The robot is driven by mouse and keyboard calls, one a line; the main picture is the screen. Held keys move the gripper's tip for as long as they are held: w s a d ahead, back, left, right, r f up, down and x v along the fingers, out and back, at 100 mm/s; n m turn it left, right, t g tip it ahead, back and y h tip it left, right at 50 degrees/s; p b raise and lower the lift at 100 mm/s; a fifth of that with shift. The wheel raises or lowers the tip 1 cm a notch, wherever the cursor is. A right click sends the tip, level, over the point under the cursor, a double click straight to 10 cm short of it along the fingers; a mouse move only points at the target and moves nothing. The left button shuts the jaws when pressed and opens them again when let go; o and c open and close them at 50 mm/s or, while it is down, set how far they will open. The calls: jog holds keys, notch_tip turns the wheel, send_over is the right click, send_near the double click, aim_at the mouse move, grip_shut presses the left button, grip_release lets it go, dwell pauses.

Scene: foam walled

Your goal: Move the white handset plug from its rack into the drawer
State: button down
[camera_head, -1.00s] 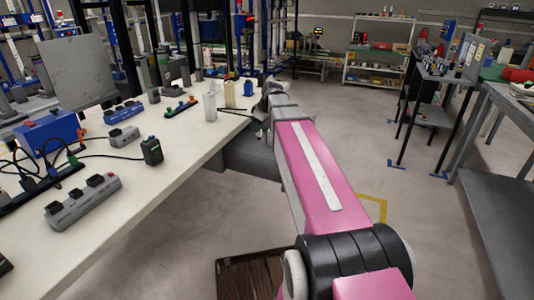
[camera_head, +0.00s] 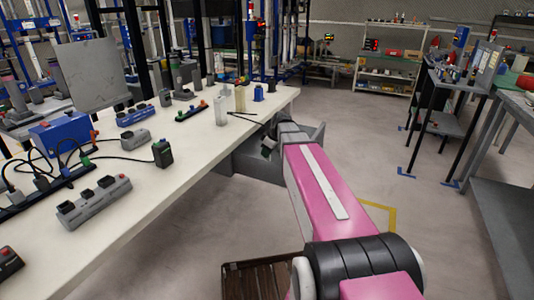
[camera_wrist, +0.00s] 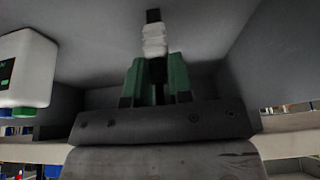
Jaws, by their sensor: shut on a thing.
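In the wrist view the white handset plug (camera_wrist: 154,40), with a black tip, sits between the green fingers of my gripper (camera_wrist: 155,75), which is shut on it. Grey drawer walls (camera_wrist: 230,40) surround the plug and fingers. In the head view the open grey drawer (camera_head: 248,163) sticks out from under the table's right edge. My gripper (camera_head: 267,146) is at this drawer, partly hidden by my wrist, and the plug cannot be made out there. Whether the plug touches the drawer floor cannot be told. I cannot identify its rack with certainty.
The white table (camera_head: 180,165) carries a grey power strip (camera_head: 93,202), a black-and-green device (camera_head: 162,153), a blue box (camera_head: 62,136) and upright containers (camera_head: 222,105) near the drawer. A wooden pallet (camera_head: 258,280) lies on the floor. Open floor is to the right.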

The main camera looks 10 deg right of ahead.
jog(key=shift+f, duration=0.2)
jog(key=c, duration=1)
grip_release()
jog(key=v, duration=1.2)
jog(key=shift+r, duration=0.15)
jog(key=shift+a, duration=0.1)
